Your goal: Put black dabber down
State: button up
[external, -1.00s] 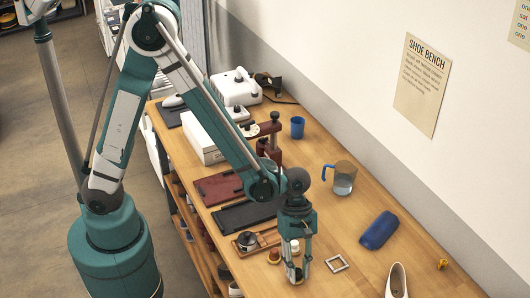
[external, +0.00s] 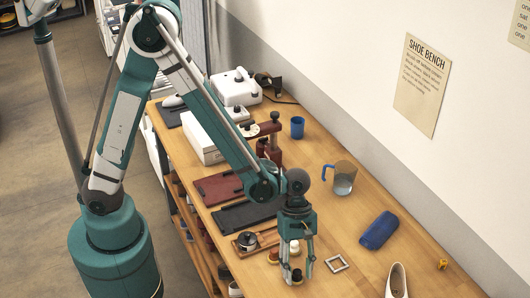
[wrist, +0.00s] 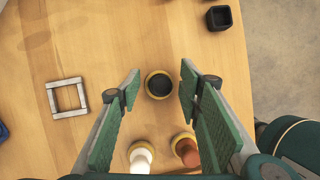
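The black dabber (wrist: 159,85), with a yellow rim around its dark top, stands on the wooden bench between my fingers in the wrist view. My gripper (wrist: 160,90) is open, with a gap on each side of the dabber. In the external view my gripper (external: 298,277) points straight down at the near part of the bench, around the dabber (external: 297,281).
A white square frame (external: 335,264) lies right of my gripper. A blue roll (external: 379,230), a white shoe (external: 397,281) and a clear jug (external: 343,178) are farther right. A small dark square cup (wrist: 218,18) stands near the bench edge. Bare wood surrounds the black dabber's far side.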

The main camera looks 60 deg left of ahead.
jog(key=shift+r, duration=0.2)
jog(key=p+v, duration=0.1)
jog(key=v, duration=1.1)
dwell(0.8)
jog(key=s+a+r+m+t+y, duration=0.1)
jog(key=a+r+m+t, duration=0.1)
jog(key=a+r+m, duration=0.5)
jog(key=s+a+r+t+y, duration=0.1)
jog(key=a+r+t, duration=0.3)
jog(key=a, duration=0.7)
jog(key=s+a+r+m+t+y, duration=0.1)
jog(key=s+a+r+m, duration=0.2)
jog(key=a, duration=0.4)
jog(key=s+a+r+m+t+y, duration=0.1)
jog(key=s+a+r+m, duration=0.2)
jog(key=s+a+m, duration=0.2)
jog(key=shift+a+m+t+y, duration=0.3)
jog(key=shift+a+m+t, duration=0.15)
jog(key=shift+a, duration=1.2)
jog(key=shift+r, duration=0.1)
